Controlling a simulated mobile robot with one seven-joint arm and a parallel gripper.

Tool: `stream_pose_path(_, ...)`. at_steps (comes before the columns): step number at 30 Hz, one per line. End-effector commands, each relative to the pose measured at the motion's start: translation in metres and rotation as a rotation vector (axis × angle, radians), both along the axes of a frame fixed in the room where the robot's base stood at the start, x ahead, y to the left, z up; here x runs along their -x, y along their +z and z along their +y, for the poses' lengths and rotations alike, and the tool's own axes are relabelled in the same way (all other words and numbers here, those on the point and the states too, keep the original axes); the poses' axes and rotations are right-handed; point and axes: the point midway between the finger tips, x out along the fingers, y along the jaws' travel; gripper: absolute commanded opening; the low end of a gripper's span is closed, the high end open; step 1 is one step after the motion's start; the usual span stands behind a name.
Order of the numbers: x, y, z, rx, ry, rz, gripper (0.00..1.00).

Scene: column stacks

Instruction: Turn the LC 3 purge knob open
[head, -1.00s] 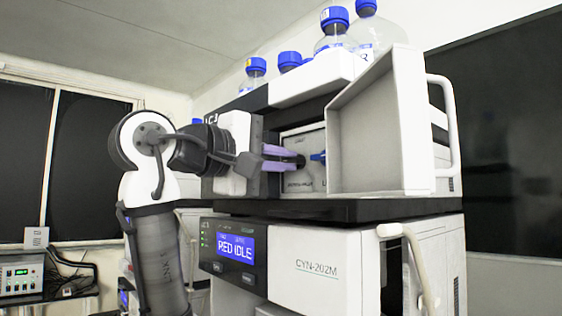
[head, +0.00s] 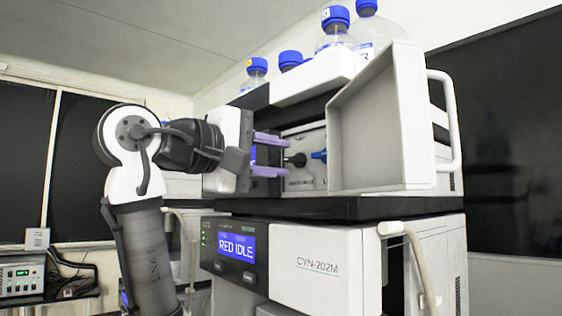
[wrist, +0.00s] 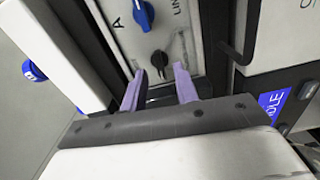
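A black knob (head: 298,160) sits on the pale panel inside the open compartment of the LC unit. It also shows in the wrist view (wrist: 158,62), just beyond the fingertips. A blue knob (head: 318,155) is beside it, farther right, and appears above it in the wrist view (wrist: 143,14). My gripper (head: 271,155) is open and empty, with its two purple fingers spread and apart from the black knob. In the wrist view the fingers (wrist: 161,80) stand either side of the knob's line. I cannot read the knob's marked position.
The white compartment door (head: 385,125) stands open to the right of the knobs. Blue-capped bottles (head: 335,35) stand on top.

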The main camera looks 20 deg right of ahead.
Motion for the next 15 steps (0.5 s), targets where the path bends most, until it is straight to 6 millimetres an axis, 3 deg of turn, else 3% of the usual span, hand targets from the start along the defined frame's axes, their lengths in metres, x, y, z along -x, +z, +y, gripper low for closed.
stream_pose_path(9, 0.025, -0.003, 0.069, 0.002, 0.003, -0.002, 0.3)
stream_pose_path(15, 0.037, -0.001, 0.1, 0.0, 0.003, -0.001, 0.3)
